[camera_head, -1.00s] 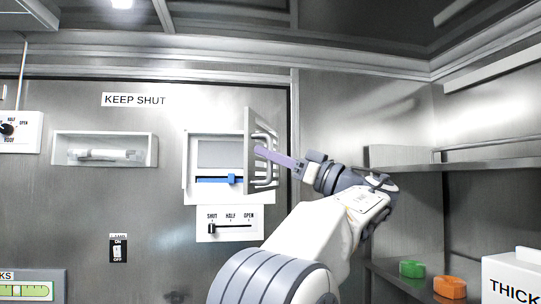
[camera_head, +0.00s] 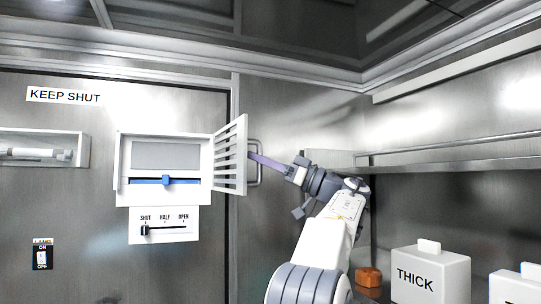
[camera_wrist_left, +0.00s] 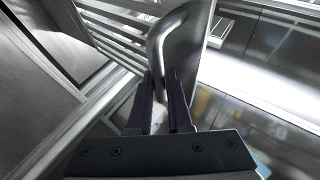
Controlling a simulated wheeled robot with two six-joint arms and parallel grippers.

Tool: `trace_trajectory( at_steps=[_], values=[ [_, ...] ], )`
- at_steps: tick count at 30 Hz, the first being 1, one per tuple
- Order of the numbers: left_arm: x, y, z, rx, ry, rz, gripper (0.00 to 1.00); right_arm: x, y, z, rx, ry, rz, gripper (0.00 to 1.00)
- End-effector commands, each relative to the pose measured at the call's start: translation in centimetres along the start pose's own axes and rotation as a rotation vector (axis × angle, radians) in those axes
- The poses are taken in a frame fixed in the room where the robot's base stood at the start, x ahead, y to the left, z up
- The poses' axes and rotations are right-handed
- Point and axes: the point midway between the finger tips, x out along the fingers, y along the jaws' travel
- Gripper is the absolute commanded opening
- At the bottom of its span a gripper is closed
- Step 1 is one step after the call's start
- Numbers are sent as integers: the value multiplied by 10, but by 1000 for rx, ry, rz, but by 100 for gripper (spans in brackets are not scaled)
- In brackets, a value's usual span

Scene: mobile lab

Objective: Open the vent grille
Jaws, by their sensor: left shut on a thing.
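The white slatted vent grille (camera_head: 229,158) stands swung out from its wall opening, attached at the opening's right side. The opening shows a grey panel (camera_head: 165,156) and a blue slider (camera_head: 166,181). My left gripper (camera_head: 257,160) is at the grille's right side, its purple fingers shut on the metal bar handle (camera_head: 258,176). In the left wrist view the fingers (camera_wrist_left: 164,78) meet the curved handle (camera_wrist_left: 167,35), with the slats (camera_wrist_left: 113,35) behind. My right gripper is not in view.
A SHUT-HALF-OPEN slider panel (camera_head: 163,226) is below the opening. A shelf (camera_head: 450,162) runs along the right, above a white THICK box (camera_head: 430,274) and an orange object (camera_head: 368,277). A lamp switch (camera_head: 42,257) is at the lower left.

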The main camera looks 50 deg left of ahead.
Motion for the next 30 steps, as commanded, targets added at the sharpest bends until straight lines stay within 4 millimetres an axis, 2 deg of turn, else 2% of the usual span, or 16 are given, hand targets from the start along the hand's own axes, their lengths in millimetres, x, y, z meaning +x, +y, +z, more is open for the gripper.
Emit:
trace_trajectory(
  at_steps=[4,14,15,17,18,26,30],
  values=[
    [6,3,1,5,2,-8,0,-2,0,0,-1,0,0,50],
    [8,4,2,5,2,-9,0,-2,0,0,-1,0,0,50],
    [8,4,2,5,2,-9,21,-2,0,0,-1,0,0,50],
    [8,4,2,5,2,-9,44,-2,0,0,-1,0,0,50],
    [7,4,2,5,2,-9,47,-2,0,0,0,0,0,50],
    [6,4,2,4,1,-9,47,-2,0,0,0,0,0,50],
    [-4,4,4,4,1,-7,47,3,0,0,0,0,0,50]
  ],
)
